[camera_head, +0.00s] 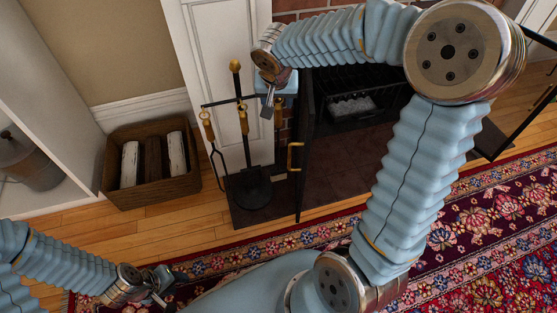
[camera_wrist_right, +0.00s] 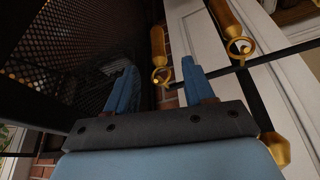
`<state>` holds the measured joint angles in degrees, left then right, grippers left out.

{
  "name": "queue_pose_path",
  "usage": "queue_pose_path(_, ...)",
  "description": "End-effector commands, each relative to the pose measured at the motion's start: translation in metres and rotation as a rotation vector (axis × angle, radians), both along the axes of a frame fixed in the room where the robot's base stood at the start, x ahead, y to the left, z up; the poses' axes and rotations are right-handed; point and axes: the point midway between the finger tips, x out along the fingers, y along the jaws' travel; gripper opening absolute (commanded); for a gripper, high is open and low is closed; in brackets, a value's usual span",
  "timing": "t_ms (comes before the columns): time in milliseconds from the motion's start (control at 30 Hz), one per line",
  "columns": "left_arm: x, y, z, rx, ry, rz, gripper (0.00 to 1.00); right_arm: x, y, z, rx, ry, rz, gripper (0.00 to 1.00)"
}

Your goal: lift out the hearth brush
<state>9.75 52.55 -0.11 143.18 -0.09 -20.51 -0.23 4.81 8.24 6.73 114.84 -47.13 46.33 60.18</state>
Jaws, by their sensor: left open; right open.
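The black fire-tool stand (camera_head: 236,92) has a brass knob on top and stands beside the fireplace. Two brass-handled tools hang on its left (camera_head: 207,125) and front (camera_head: 243,118). I cannot tell which tool is the hearth brush; no bristles show clearly. My right gripper (camera_head: 267,106) is open at the stand's right side, near handle height. In the right wrist view, one brass handle (camera_wrist_right: 159,55) shows between and beyond the open fingers (camera_wrist_right: 160,82), and another handle (camera_wrist_right: 225,18) hangs to the right. Nothing is gripped. My left gripper (camera_head: 165,290) is open and empty, low over the rug.
A wooden crate of logs (camera_head: 188,189) stands left of the stand. The fireplace's black mesh screen (camera_head: 304,150) is close on the right, and also fills the left of the right wrist view (camera_wrist_right: 65,45). A white panelled surround (camera_head: 207,45) is behind. Wood floor lies in front.

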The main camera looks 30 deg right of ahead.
Motion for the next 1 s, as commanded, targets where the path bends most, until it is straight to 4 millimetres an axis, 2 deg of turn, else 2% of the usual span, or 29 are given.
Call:
queue_pose_path(500,0.0,0.0,-0.004,-0.001,0.001,0.0,0.43,0.023,-0.019,-0.056,0.002,0.003,0.0,0.53)
queue_pose_path(767,0.0,-0.001,-0.004,-0.001,0.0,-0.001,0.43,0.025,-0.019,-0.059,0.002,0.001,0.0,0.53)
queue_pose_path(1000,0.0,-0.001,-0.004,-0.001,0.001,0.0,0.43,0.025,-0.019,-0.058,0.002,0.001,0.0,0.18)
